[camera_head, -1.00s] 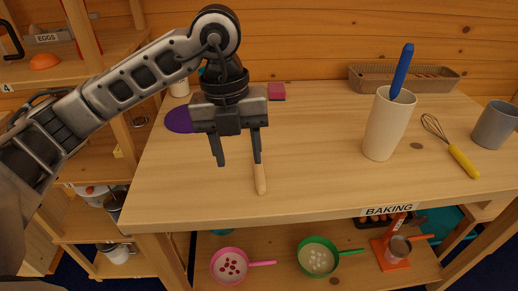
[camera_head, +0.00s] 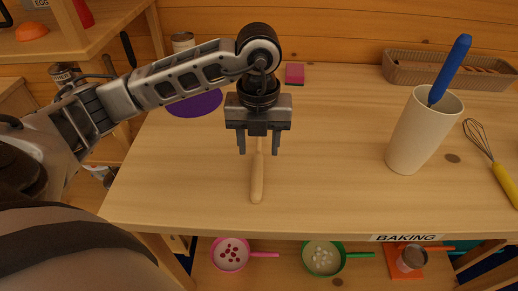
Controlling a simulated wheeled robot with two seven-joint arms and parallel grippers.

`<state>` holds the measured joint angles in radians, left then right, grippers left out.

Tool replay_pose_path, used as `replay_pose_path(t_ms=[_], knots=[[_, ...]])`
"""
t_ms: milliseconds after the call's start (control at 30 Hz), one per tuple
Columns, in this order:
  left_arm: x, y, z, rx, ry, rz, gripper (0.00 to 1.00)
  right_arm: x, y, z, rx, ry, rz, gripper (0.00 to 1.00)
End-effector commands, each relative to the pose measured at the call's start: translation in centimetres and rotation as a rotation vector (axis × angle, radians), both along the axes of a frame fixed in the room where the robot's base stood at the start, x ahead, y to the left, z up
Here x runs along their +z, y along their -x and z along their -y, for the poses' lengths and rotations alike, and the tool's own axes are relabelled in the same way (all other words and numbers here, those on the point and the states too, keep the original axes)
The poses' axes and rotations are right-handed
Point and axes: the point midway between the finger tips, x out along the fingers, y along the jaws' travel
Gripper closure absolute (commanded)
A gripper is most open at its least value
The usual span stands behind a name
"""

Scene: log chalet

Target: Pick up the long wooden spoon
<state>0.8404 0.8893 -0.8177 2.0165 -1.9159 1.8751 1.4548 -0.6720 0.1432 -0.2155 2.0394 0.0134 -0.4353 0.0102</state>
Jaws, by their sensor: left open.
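A light wooden utensil, likely the long wooden spoon (camera_head: 257,183), lies on the wooden counter, its thick rounded end toward the front edge. Its far part runs back beneath my left gripper and is hidden there. My left gripper (camera_head: 258,151) points down over it with its two fingers open, one on each side of the utensil in the picture. I cannot tell how high the fingertips are above the counter. Nothing is held between them. My right gripper is not in view.
A white cup with a blue-handled utensil (camera_head: 424,132) stands to the right, with a yellow-handled whisk (camera_head: 492,165) beyond it. A purple disc (camera_head: 196,104) lies behind the arm at left. A pink sponge (camera_head: 294,73) and a long basket (camera_head: 447,70) are at the back.

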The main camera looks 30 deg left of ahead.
Motion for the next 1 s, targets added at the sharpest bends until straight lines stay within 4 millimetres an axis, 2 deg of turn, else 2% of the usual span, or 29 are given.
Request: replay_pose_path(t_ms=[233,367,500,800,967,1000], knots=[[-1.8,0.1,-0.1,-0.001,-0.002,-0.005,0.53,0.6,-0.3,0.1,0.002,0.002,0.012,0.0],[-3.8,0.2,-0.3,0.001,-0.001,-0.006,0.53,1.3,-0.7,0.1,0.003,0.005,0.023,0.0],[-5.6,0.1,-0.3,0.0,0.0,-0.001,0.53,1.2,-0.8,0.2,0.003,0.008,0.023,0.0],[-6.2,0.0,-0.2,-0.001,0.0,0.001,0.53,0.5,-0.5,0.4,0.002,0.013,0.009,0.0],[-6.1,0.1,-0.2,-0.001,0.001,0.001,0.97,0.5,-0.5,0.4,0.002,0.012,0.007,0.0],[-6.1,0.1,-0.2,-0.001,0.001,0.001,1.0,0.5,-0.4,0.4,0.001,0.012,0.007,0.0]])
